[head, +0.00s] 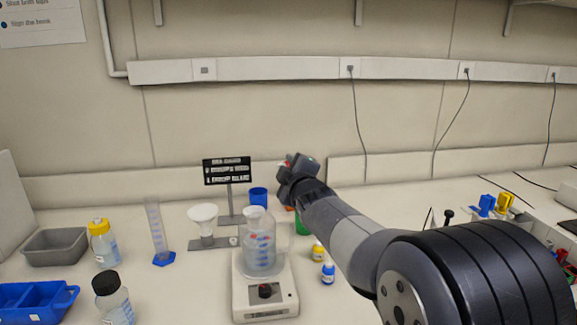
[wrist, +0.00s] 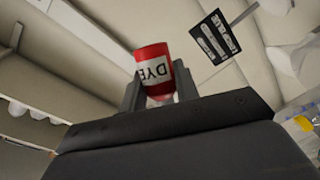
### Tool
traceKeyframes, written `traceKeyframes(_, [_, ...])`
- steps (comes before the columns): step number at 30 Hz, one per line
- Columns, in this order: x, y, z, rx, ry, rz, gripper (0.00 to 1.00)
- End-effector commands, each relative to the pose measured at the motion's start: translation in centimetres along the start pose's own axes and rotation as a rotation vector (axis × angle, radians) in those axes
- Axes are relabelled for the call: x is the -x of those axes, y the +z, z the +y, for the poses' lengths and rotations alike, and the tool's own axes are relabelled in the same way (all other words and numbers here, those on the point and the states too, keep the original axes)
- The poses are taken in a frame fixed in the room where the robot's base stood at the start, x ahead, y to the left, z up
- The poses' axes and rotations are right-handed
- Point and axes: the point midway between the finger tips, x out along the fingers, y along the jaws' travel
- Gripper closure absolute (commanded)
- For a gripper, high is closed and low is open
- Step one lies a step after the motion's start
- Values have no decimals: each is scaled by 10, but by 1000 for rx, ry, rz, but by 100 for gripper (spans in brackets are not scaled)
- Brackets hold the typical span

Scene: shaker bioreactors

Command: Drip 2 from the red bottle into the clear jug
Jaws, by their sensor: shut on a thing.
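The red bottle (wrist: 152,66), labelled DYE, is between the two fingers of my gripper (wrist: 158,88) in the wrist view. Its pale narrow end points toward the gripper's body. In the head view my gripper (head: 298,172) is raised behind and to the right of the clear jug; only a small red bit of the bottle (head: 287,161) shows there. The clear jug (head: 262,250), with blue marks, stands upright on a white stirrer plate (head: 265,297). A small reddish patch shows on or in the jug; I cannot tell which.
A white funnel on a stand (head: 203,216), a measuring cylinder (head: 156,228) and a yellow-capped bottle (head: 101,243) stand left of the jug. A black sign (head: 227,171) and blue cup (head: 258,197) are behind. Small dropper bottles (head: 328,272) stand right of the plate.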

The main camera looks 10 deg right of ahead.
Motion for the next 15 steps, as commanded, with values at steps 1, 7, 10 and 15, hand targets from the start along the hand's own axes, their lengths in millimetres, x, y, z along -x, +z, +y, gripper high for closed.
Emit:
traceKeyframes(1, [0, -1, 1, -8, -4, -1, 89])
traceKeyframes(7, [1, -2, 0, -71, -32, -13, 89])
traceKeyframes(10, [1, -2, -1, -104, -45, -18, 89])
traceKeyframes(15, [1, -1, -4, -145, -61, -26, 89])
